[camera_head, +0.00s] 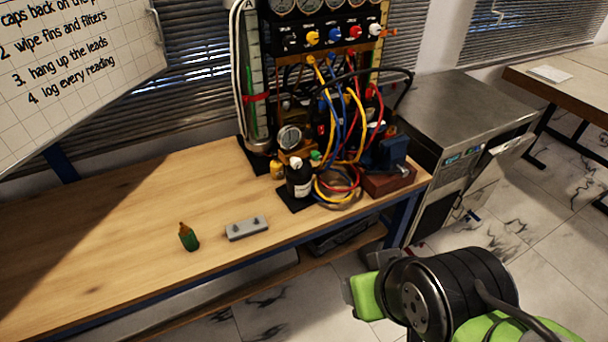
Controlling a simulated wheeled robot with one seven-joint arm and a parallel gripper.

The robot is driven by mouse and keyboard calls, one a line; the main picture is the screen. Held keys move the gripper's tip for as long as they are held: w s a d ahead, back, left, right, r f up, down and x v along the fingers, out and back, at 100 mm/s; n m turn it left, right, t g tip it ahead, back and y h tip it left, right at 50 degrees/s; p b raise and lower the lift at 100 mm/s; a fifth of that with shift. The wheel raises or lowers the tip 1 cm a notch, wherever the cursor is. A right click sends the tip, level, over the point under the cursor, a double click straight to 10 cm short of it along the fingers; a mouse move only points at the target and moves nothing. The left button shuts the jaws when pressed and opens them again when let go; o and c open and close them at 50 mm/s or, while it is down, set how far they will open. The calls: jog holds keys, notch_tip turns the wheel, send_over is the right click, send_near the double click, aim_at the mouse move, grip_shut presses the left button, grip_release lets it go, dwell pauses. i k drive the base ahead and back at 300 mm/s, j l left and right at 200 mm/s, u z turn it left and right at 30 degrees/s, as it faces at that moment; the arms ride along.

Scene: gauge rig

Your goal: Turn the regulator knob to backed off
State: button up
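The gauge rig (318,38) stands at the back of the wooden bench, with dials and a row of coloured knobs across its top. Lower on it is a small round gauge (289,138) on a brass-coloured body, which looks like the regulator. A small yellow part (277,169) sits below this gauge; I cannot tell whether it is the regulator knob, or how any knob is set. My green and black arm is at the lower right, in front of the bench and apart from the rig. I see no gripper fingers.
Yellow, blue and red hoses hang over the rig's front. A steel cabinet (460,105) stands to the right.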

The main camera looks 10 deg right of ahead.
aim_at(295, 162)
jog(key=i+j+u, duration=0.4)
jog(key=i+j, duration=0.3)
jog(key=j, duration=0.1)
